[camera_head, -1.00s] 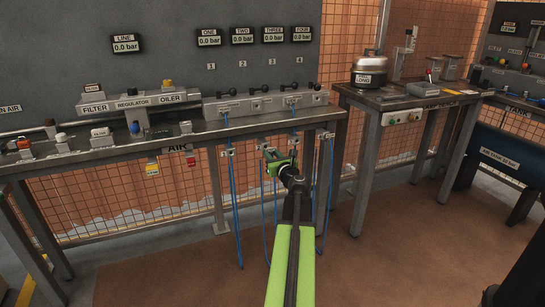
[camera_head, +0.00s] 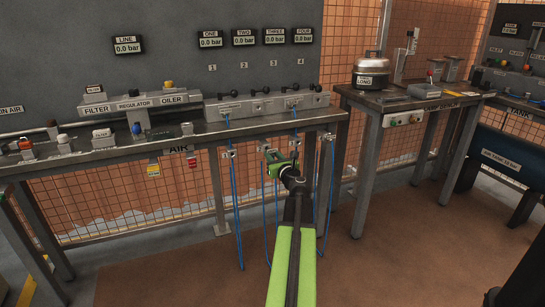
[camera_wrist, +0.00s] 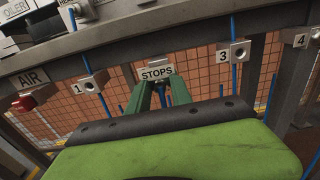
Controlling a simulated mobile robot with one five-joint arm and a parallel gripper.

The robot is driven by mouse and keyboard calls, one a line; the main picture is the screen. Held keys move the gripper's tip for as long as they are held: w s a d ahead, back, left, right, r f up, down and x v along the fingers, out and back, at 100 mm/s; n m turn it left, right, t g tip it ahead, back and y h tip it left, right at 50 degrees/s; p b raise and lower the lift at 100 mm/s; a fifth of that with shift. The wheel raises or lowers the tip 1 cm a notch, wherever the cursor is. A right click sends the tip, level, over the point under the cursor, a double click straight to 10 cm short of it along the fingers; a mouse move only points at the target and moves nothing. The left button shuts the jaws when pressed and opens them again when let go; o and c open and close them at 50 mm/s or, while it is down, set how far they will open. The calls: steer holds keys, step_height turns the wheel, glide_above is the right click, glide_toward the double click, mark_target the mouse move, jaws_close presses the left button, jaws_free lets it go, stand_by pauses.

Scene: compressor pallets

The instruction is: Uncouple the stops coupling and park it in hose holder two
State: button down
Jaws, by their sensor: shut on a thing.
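The stops coupling, with its white STOPS plate (camera_wrist: 156,73), is between the green jaws of my gripper (camera_wrist: 160,94) in the wrist view. The jaws are shut on it. In the head view my gripper (camera_head: 271,158) is just below the bench's front edge, and a blue hose hangs beneath it. Hose holder two is not visible; the coupling and gripper cover the space between holder 1 (camera_wrist: 91,84) and holder 3 (camera_wrist: 237,52). I cannot tell whether the coupling touches a holder.
Holder 4 (camera_wrist: 315,38) is at the right edge. A red-ended AIR fitting (camera_wrist: 27,102) is at the left. Blue hoses hang in front of the mesh. The valve block (camera_head: 265,105) sits on the bench (camera_head: 215,138). The floor in front is clear.

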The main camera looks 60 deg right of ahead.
steer(key=shift+x, duration=1.35)
steer(key=c, duration=1.1)
jaws_free()
